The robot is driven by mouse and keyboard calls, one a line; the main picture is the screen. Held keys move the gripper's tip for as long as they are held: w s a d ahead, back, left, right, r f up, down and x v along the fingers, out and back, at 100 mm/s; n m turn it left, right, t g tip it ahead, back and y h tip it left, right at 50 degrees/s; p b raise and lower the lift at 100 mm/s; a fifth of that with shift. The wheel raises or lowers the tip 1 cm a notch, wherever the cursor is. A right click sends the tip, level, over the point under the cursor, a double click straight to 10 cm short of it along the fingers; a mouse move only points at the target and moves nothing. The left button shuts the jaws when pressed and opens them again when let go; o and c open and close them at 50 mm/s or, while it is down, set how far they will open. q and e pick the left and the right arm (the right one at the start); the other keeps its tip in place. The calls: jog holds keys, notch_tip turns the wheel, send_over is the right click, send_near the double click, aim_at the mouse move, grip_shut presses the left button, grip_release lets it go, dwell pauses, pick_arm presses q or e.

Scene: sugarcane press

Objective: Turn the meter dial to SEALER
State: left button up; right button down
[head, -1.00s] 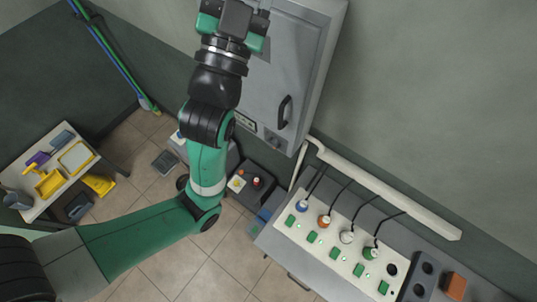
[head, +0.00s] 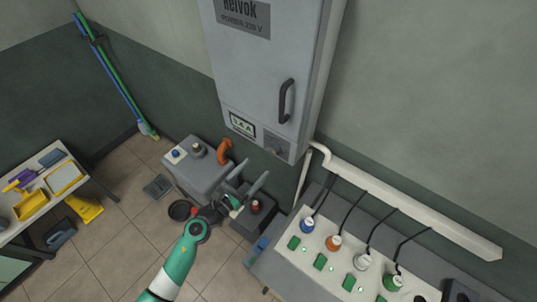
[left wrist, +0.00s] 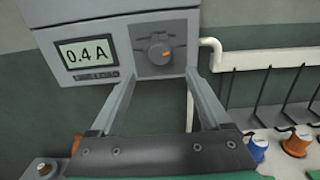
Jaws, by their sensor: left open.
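The grey wall cabinet (head: 262,70) carries a meter display (head: 242,124) and a round dial (head: 276,147) on its lower front. In the left wrist view the display (left wrist: 87,52) reads 0.4 A. My left gripper (head: 249,175) is open and empty, below the cabinet in the head view. In the left wrist view its two fingers (left wrist: 161,76) point up toward the dial panel, one on each side below the dial, apparently not touching it. My right gripper is not in view.
A panel (head: 325,262) with several coloured plugs, cables and green switches stands at the lower right. A white pipe (head: 410,206) runs along the wall. A grey machine (head: 198,172) with an orange pipe (head: 225,152) stands below the cabinet. A side table (head: 40,205) is at left.

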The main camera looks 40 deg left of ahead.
aim_at(271, 151)
pick_arm(q)
jog(key=w, duration=0.2)
jog(key=w+b, duration=0.1)
jog(key=w, duration=0.2)
jog(key=w+a, duration=0.1)
jog(key=w, duration=0.2)
jog(key=shift+w, duration=0.15)
grip_shut()
